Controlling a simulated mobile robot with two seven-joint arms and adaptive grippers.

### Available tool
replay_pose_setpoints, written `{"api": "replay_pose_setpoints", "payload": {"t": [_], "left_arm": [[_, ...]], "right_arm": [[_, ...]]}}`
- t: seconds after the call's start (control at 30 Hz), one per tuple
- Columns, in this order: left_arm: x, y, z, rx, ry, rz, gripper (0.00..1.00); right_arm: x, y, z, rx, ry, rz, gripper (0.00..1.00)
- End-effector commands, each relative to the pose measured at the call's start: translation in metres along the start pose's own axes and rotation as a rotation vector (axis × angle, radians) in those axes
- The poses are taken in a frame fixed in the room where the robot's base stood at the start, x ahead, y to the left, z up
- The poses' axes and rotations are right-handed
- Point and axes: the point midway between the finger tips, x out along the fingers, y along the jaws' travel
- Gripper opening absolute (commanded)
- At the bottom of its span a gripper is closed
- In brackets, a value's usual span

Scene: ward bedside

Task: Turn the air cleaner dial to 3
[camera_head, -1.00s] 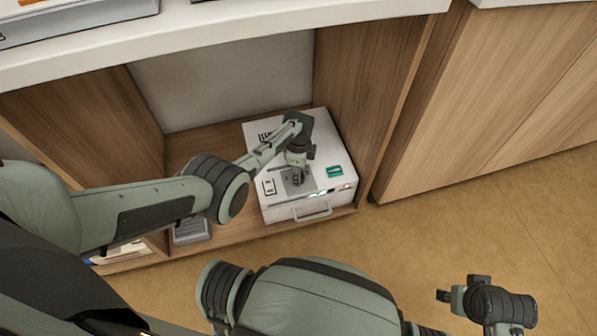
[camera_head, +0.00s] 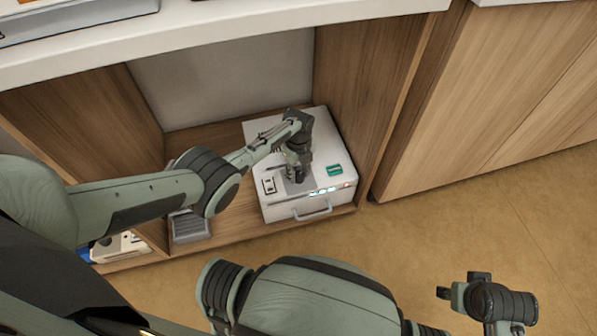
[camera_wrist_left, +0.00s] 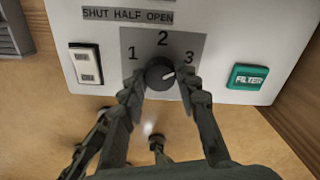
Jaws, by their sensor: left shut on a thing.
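The air cleaner (camera_head: 283,205) is a white box in the open wooden bay, with a handle and small lights on its front. In the left wrist view its black dial (camera_wrist_left: 158,67) sits on a grey plate (camera_wrist_left: 131,38) marked 1, 2 and 3. The dial's white mark points right, to the side of the 3; exact alignment is hard to tell. My left gripper (camera_wrist_left: 163,80) is shut on the dial, a finger on each side. In the head view this gripper (camera_head: 299,177) hides the dial. My right gripper (camera_head: 463,296) is away over the floor; its jaw state is unclear.
A white rocker switch (camera_wrist_left: 87,64) is left of the dial and a green FILTER button (camera_wrist_left: 247,77) is right. The bay's right wooden wall (camera_head: 365,85) stands close to the cleaner. A grey object (camera_head: 190,228) lies left of it.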

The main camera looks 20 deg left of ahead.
Motion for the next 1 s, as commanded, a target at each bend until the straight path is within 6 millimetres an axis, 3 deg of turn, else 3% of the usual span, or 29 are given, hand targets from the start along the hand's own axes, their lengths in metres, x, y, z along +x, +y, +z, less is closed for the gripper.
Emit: {"api": "replay_pose_setpoints", "payload": {"t": [0.63,0.67,0.7,0.8,1.0], "left_arm": [[0.0006,0.0003,-0.0019,0.052,0.003,0.002,0.02],[0.0006,0.0003,-0.0019,0.052,0.003,0.002,0.34],[0.0006,0.0003,-0.0019,0.052,0.003,0.002,0.39],[0.0005,0.0002,-0.0016,0.051,0.003,0.001,0.51],[0.0002,0.0001,-0.0008,0.050,0.002,0.001,0.52]], "right_arm": [[0.0005,0.0004,0.0033,0.000,-0.008,0.001,0.42],[0.0005,0.0004,0.0034,0.000,-0.009,0.001,0.42],[0.0006,0.0004,0.0035,0.000,-0.009,0.001,0.42],[0.0007,0.0005,0.0036,0.000,-0.009,0.001,0.42],[0.0008,0.0005,0.0038,0.000,-0.009,0.001,0.42]]}}
